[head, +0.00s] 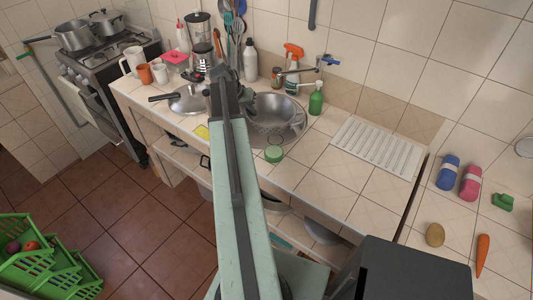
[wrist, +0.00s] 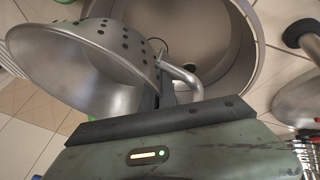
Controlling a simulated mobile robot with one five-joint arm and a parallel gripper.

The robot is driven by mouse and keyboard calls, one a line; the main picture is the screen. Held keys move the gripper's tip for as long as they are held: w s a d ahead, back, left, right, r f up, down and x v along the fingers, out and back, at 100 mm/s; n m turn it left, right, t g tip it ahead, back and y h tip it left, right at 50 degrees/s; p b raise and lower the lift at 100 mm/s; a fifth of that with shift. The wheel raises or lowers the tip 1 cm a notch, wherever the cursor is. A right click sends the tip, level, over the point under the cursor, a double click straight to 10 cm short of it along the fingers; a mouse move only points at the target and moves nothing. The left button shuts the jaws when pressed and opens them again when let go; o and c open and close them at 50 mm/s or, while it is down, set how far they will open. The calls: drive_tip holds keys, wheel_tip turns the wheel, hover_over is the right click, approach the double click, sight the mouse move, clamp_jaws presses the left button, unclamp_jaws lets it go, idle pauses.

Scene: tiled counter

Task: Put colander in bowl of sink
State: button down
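The metal colander (wrist: 90,62), with holes in its wall, is tilted close to my gripper (wrist: 170,88) in the wrist view. My gripper appears shut on it at its looped side handle; the fingertips are partly hidden there. The round metal bowl of the sink (wrist: 248,62) shows behind and below the colander. In the head view my gripper (head: 228,85) is at the left side of the sink, and the colander (head: 268,108) appears over the sink bowl (head: 296,132). Whether the colander touches the bowl cannot be told.
A pan (head: 187,101) sits on the counter left of the sink. A round green item (head: 273,155) lies at the front edge. A white drainboard (head: 375,148) is farther right.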

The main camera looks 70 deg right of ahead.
drive_tip(key=w+d+f+m+g+y+b, duration=0.1)
drive_tip(key=w+d+f+m+g+b, duration=0.1)
drive_tip(key=d+f+m+b, duration=0.5)
drive_tip(key=n+b, duration=0.3)
drive_tip(key=b, duration=0.6)
approach(258, 134)
drive_tip(key=s+d+f, duration=0.1)
drive_tip(key=s+f, duration=0.1)
drive_tip(key=s+d+f, duration=0.1)
drive_tip(key=s+d, duration=0.1)
drive_tip(key=shift+d+f, duration=0.1)
drive_tip(key=shift+f, duration=0.3)
drive_tip(key=shift+r, duration=0.25)
drive_tip(key=shift+f, duration=0.2)
drive_tip(key=c, duration=1.6)
unclamp_jaws()
drive_tip(key=shift+r, duration=0.2)
